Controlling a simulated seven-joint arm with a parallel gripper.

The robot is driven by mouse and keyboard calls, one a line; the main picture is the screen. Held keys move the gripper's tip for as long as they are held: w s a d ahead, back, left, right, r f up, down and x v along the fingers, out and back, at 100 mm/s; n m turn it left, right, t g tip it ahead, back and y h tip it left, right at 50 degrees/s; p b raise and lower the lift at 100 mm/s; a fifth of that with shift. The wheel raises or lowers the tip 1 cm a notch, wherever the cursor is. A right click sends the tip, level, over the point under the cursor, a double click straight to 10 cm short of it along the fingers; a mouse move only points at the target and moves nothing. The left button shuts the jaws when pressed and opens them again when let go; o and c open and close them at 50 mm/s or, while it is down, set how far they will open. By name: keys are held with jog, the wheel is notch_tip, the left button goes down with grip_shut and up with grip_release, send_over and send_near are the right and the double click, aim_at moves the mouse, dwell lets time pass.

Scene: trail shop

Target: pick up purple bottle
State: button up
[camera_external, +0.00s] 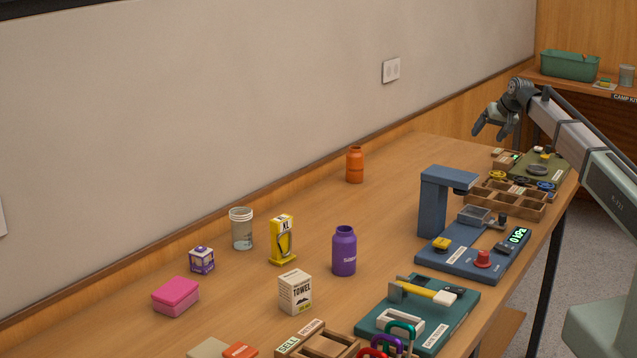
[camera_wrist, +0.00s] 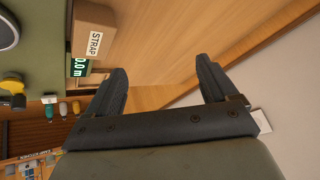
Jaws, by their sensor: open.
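The purple bottle is not visible in the wrist view.
A yellow XL package (camera_external: 282,240) and a white TOWEL box (camera_external: 295,292) stand left of the bottle. An orange bottle (camera_external: 355,165) is behind it. A blue device (camera_external: 433,205) stands to its right, and a teal board (camera_external: 450,318) with tools lies in front.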

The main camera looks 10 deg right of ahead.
jog(key=s+a+r+n, duration=0.1)
jog(key=s+a, duration=0.2)
jog(key=a, duration=0.4)
jog(key=s+a+n+g+y, duration=0.1)
jog(key=s+a, duration=0.2)
jog(key=a, duration=0.3)
jog(key=s+a+r+n, duration=0.1)
jog(key=s+a, duration=0.2)
jog(key=a, duration=0.4)
jog(key=n+g, duration=0.3)
jog(key=n, duration=0.6)
send_near(343, 241)
jog(key=w+f, duration=0.1)
jog(key=f, duration=0.1)
jog(key=w+f, duration=0.1)
jog(key=f, duration=0.1)
jog(key=w+f, duration=0.1)
jog(key=f, duration=0.1)
jog(key=shift+a, duration=0.2)
jog(key=shift+y, duration=0.3)
jog(key=shift+w+x, duration=0.2)
jog(key=shift+x, duration=1.1)
jog(key=shift+w+x, duration=0.15)
jog(key=shift+x, duration=1.2)
jog(key=shift+r, duration=0.1)
jog(key=shift+c, duration=0.4)
jog(key=c, duration=1.1)
